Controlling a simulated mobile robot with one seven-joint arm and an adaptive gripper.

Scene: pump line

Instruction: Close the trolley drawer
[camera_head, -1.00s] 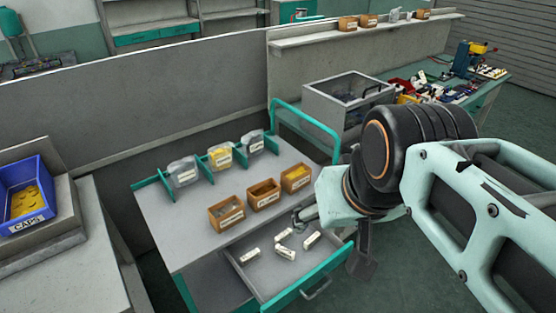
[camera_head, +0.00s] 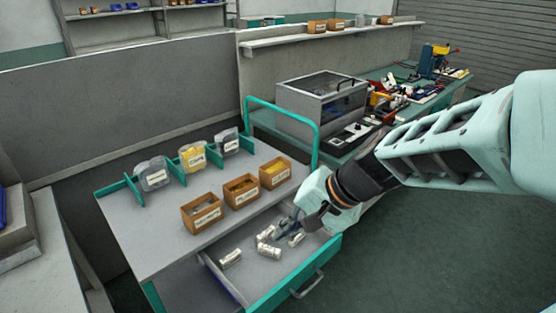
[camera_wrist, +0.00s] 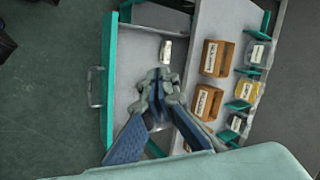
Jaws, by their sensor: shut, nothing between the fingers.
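The trolley drawer stands open, with its teal front (camera_head: 300,272) pulled out from under the trolley's grey top (camera_head: 160,225). Its bar handle (camera_head: 307,286) is on the outside of the front; the handle also shows in the wrist view (camera_wrist: 95,87). Several white labelled pieces (camera_head: 230,258) lie in the drawer; one shows in the wrist view (camera_wrist: 166,52). My gripper (camera_head: 283,226) is shut and empty over the drawer's inside, between the front and the trolley top, close to the pieces. In the wrist view its fingers (camera_wrist: 158,88) meet above the drawer floor. Its exact height is unclear.
Three brown boxes (camera_head: 241,190) and several bagged items between teal dividers (camera_head: 192,158) stand on the trolley top. A teal push rail (camera_head: 283,112) rises at its far end. A grey-framed machine (camera_head: 322,98) stands behind. The floor (camera_head: 430,240) right of the drawer is clear.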

